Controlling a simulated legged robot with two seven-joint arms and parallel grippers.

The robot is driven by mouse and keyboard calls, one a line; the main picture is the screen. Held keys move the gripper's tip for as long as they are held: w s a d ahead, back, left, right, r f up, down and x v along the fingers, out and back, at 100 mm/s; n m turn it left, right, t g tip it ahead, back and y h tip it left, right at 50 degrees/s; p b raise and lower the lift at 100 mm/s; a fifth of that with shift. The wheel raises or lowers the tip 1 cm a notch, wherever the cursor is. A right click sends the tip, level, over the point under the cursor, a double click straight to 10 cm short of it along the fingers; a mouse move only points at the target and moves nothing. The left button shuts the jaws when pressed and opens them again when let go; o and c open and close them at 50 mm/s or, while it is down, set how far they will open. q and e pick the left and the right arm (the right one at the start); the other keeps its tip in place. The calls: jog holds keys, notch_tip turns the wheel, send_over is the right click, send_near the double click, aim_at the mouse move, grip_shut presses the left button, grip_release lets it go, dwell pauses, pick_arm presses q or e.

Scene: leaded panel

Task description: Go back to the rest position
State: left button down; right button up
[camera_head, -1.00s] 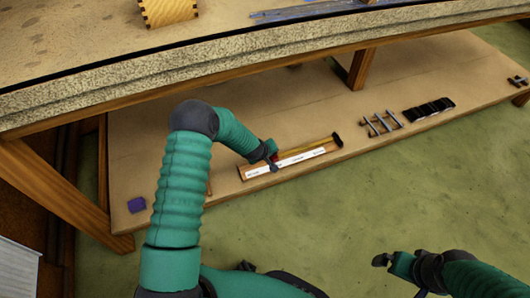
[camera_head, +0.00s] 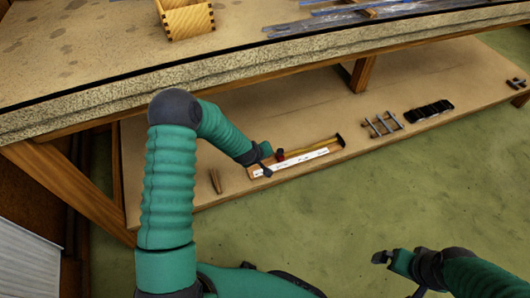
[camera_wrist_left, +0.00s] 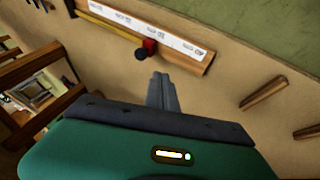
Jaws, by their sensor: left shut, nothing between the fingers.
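The holder (camera_wrist_left: 205,62) shows above the fingers there, with a yellow rod and a red block. My right gripper (camera_head: 379,257) is low at the right of the head view, over the green floor and apart from the shelf. Its jaw opening is not clear.
The worktop (camera_head: 110,45) overhangs the lower shelf (camera_head: 300,95). A wooden box (camera_head: 187,20) stands on the worktop. A wooden peg (camera_head: 215,181) lies left of the holder. Metal rods (camera_head: 381,125) and black pieces (camera_head: 430,110) lie to the right. The green floor (camera_head: 440,190) in front is clear.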

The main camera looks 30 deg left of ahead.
pick_arm(q)
jog(key=shift+s+a+r, duration=0.3)
jog(key=shift+s+r, duration=0.1)
jog(key=shift+s, duration=0.05)
pick_arm(e)
jog(key=shift+a+r, duration=0.4)
pick_arm(q)
jog(key=shift+d, duration=0.15)
pick_arm(e)
jog(key=shift+d, duration=0.15)
